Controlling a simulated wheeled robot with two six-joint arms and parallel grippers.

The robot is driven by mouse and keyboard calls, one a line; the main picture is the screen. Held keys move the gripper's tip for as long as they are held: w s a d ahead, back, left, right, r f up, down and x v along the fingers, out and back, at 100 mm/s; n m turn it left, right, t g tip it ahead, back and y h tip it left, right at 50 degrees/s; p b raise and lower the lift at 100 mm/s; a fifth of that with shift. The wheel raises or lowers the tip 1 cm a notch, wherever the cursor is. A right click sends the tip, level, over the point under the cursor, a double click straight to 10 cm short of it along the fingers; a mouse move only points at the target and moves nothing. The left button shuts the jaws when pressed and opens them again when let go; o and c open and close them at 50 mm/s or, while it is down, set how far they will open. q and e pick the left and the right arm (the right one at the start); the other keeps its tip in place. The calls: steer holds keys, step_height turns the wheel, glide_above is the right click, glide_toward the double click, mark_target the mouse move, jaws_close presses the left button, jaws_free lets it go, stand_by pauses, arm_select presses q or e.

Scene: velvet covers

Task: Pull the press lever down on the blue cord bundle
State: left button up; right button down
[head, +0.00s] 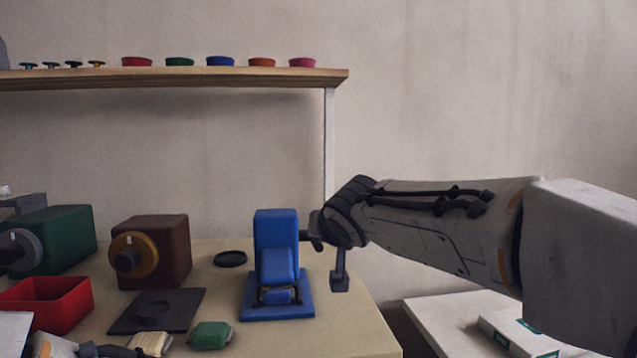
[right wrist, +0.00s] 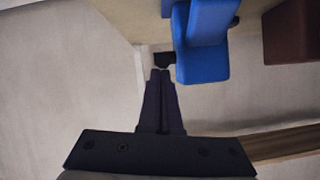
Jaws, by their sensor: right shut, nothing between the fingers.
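The blue press (head: 276,228) stands on its blue base plate on the table in the head view. In the right wrist view its blue body (right wrist: 206,62) is just right of my fingers. A small dark piece, apparently the lever end (right wrist: 164,59), sticks out from the side of the press. My right gripper (right wrist: 160,73) is shut and empty, its tips close to that dark piece; I cannot tell whether they touch. In the head view my right wrist is beside the press's right side and mostly hides the fingers.
A brown box (head: 173,239) with a yellow dial and a green box (head: 66,236) stand to the left. A red tray (head: 78,307), a dark plate (head: 183,322) and a green block (head: 210,335) lie in front. The table's right edge is close to the press.

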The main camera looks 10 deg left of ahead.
steer(key=shift+f, duration=0.35)
step_height(320, 180, up, 6)
steer(key=f+p, duration=0.1)
steer(key=p, duration=0.4)
steer(key=f+b+v, duration=0.1)
steer(key=v, duration=0.8)
steer(key=shift+s+d, duration=0.2)
steer(key=shift+d, duration=0.3)
steer(key=shift+r, duration=0.15)
